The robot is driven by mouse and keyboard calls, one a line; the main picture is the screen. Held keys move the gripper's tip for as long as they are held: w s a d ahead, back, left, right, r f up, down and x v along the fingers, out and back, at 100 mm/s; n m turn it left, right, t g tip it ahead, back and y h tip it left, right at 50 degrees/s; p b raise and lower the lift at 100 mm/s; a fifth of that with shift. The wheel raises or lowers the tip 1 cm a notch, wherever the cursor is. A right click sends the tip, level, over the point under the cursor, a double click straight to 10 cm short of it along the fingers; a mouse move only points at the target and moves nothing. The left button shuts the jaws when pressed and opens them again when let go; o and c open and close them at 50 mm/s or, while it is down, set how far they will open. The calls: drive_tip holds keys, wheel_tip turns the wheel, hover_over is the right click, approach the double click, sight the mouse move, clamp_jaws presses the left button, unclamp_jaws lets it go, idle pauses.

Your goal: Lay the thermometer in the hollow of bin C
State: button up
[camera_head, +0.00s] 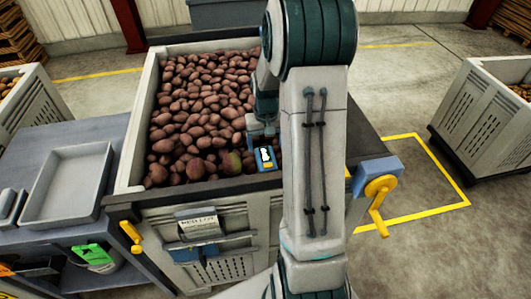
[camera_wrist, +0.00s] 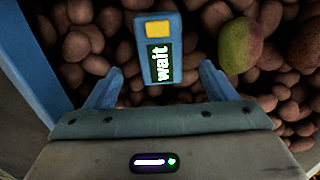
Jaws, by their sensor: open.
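The thermometer (camera_wrist: 161,52) is a small blue device with a yellow button and a screen reading "wait". In the wrist view it lies over the potatoes, between and just beyond the tips of my open gripper (camera_wrist: 159,76), with a gap on each side. The thermometer also shows in the head view (camera_head: 265,158), near the front rim of the large grey bin (camera_head: 135,160) full of red-brown potatoes. My arm hides the bin's right part. I see no letter C on this bin, and I cannot make out a hollow under the thermometer.
A greenish potato (camera_wrist: 240,46) lies right of the thermometer. A grey table (camera_head: 50,152) with an empty tray (camera_head: 68,185) stands left of the bin. A yellow crank (camera_head: 380,200) juts out at right. Another potato crate (camera_head: 490,105) stands far right beyond clear floor.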

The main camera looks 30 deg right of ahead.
sight(266, 158)
drive_tip(key=s+a+r+n+t, duration=0.1)
drive_tip(key=s+a+r, duration=0.3)
drive_tip(key=r, duration=0.3)
drive_tip(key=s+a+r+n, duration=0.1)
drive_tip(key=s+a+r, duration=0.3)
drive_tip(key=r, duration=0.2)
drive_tip(key=s+a+r+n+t, duration=0.1)
drive_tip(key=s+a, duration=0.5)
drive_tip(key=s, duration=0.6)
drive_tip(key=shift+a+r+t, duration=0.15)
drive_tip(key=shift+r+t, duration=0.4)
drive_tip(key=shift+t, duration=0.05)
